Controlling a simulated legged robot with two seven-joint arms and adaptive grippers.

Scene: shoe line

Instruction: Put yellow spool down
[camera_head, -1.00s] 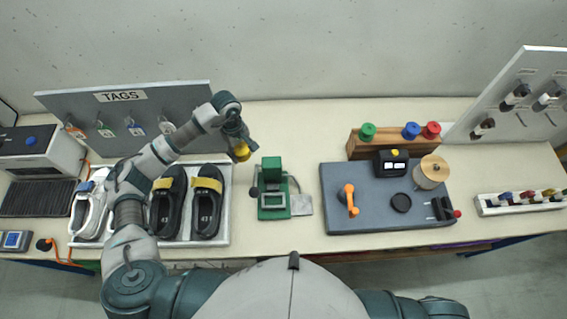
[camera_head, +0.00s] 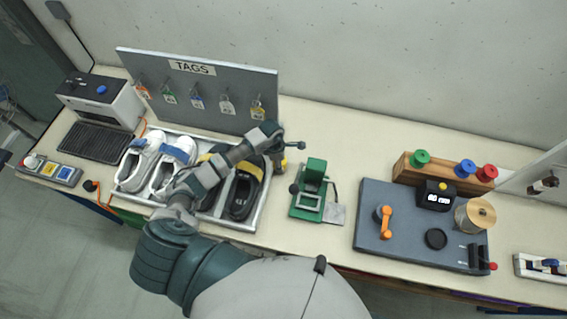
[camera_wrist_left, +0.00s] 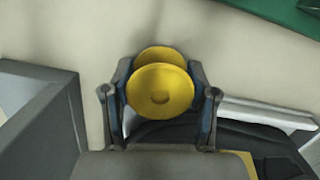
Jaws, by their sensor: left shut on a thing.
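The yellow spool (camera_wrist_left: 160,92) sits between the two fingers of my left gripper in the left wrist view, its round flange facing the camera. In the head view my left gripper (camera_head: 279,158) is shut on the spool (camera_head: 283,165), just beyond the shoe tray and left of the green press. Pale tabletop lies behind the spool in the wrist view; I cannot tell whether the spool touches it. The arm partly covers the spool and gripper in the head view. My right gripper is out of view.
The tags board (camera_head: 200,90) stands behind the shoe tray (camera_head: 262,212), which holds white and black shoes. The green press (camera_head: 311,190) is close to the right. A wooden rack (camera_head: 440,172) holds green, blue and red spools. Bare table (camera_head: 335,150) lies behind the press.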

